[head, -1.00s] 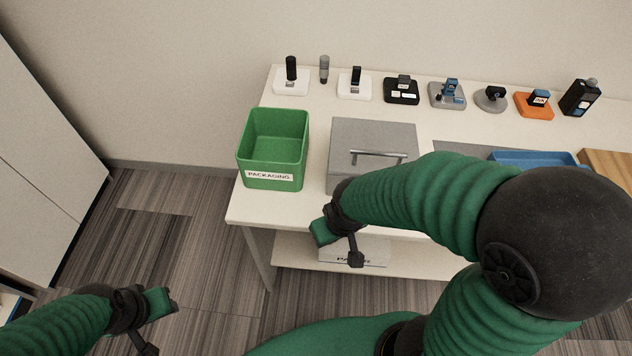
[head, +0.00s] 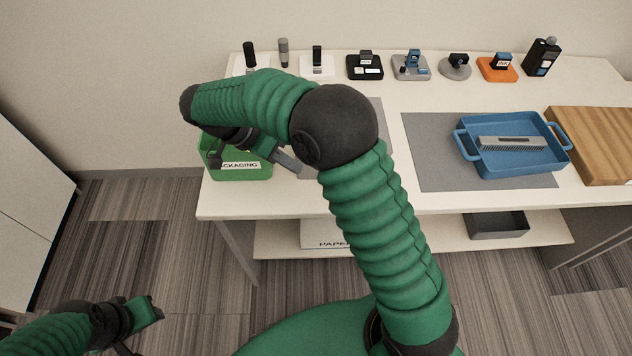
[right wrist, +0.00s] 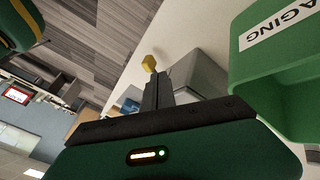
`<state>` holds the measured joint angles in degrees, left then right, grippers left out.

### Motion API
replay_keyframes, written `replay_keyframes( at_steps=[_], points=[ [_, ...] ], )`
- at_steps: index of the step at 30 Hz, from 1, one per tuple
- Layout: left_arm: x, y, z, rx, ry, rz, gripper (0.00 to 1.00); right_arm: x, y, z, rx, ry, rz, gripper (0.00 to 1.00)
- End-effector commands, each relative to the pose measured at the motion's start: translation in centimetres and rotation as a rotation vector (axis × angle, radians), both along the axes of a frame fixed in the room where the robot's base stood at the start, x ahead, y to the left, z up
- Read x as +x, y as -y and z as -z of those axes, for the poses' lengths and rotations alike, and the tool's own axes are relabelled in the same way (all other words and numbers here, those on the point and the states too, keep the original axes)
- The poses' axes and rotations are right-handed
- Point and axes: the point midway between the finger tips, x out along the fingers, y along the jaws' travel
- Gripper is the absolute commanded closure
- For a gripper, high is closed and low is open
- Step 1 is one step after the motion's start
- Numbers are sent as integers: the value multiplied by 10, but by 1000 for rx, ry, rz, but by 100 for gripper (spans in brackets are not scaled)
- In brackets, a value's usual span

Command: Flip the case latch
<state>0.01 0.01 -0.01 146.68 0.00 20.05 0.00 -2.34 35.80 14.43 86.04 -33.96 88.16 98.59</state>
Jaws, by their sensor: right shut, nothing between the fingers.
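The grey case (head: 378,118) is mostly hidden behind my right arm in the head view; its right top edge shows. In the right wrist view the case (right wrist: 200,68) is beyond the fingers, its faces tilted. A small yellow piece (right wrist: 149,63) shows just past the fingertips there; it may be the latch, and I cannot tell whether they touch. My right gripper (head: 297,167) is shut and empty, between the green bin and the case front. It also shows in the right wrist view (right wrist: 156,82). My left gripper (head: 154,311) hangs low over the floor, away from the table.
The green packaging bin (head: 240,171) stands close beside my right gripper and fills the right of the wrist view. A blue tray (head: 490,170) sits on a grey mat (head: 430,150) to the right, near a wooden board (head: 600,150). Several small devices line the table's back.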

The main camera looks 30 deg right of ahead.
Motion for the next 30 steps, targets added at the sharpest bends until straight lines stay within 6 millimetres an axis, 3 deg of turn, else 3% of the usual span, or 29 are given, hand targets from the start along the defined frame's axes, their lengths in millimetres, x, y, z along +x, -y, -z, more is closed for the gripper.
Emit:
replay_keyframes(
  at_steps=[11, 24, 30],
  points=[
    [0, 0, 0, 0, 0, 0, 64, -1, 2, 3, -7, 1, 10, 100],
    [0, 0, 2, 0, 0, 0, 64, -24, 45, 66, -6, 0, 11, 100],
    [0, 0, 3, 0, 0, 0, 64, -28, 52, 78, -6, 3, 8, 100]
  ],
)
